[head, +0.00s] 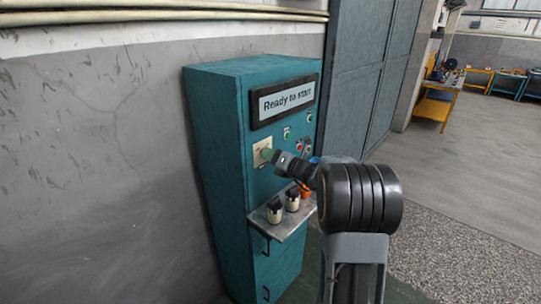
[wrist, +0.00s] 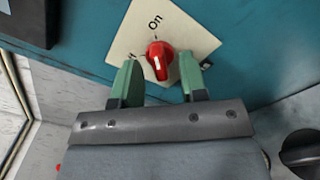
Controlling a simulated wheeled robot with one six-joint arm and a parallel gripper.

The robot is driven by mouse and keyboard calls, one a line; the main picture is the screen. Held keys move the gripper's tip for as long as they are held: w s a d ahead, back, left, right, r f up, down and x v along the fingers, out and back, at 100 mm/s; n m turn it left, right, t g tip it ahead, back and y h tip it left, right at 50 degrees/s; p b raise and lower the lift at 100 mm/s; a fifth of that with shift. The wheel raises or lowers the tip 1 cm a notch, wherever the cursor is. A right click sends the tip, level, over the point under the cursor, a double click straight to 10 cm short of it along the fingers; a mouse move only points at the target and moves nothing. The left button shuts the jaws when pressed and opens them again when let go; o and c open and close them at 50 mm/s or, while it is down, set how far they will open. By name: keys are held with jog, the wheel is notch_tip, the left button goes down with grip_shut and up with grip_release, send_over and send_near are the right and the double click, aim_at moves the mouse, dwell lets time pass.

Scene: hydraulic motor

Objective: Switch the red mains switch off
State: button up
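The red mains switch (wrist: 159,60) is a rotary knob on a cream plate (wrist: 197,38) on the teal cabinet. "On" is printed above the knob, and the knob's ridge lies roughly in line with that word. Other lettering at the plate's left and right is partly hidden. My gripper (wrist: 160,77) is open, with one green finger on each side of the knob and a gap to it on both sides. In the head view my gripper (head: 267,154) is at the cream plate (head: 258,146) and hides the knob.
The teal cabinet (head: 222,150) has a "Ready to start" display (head: 287,99) above and small buttons (head: 287,132) to the right. A shelf (head: 263,222) below holds two dark-lidded jars (head: 274,210) and an orange item (head: 305,192). Open floor (head: 480,160) lies to the right.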

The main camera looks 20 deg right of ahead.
jog(key=shift+w, duration=0.2)
grip_shut()
dwell(0.3)
jog(key=shift+f+b, duration=0.15)
jog(key=shift+b, duration=0.4)
jog(key=n+b, duration=1.7)
jog(key=b, duration=0.4)
jog(key=shift+n, duration=0.4)
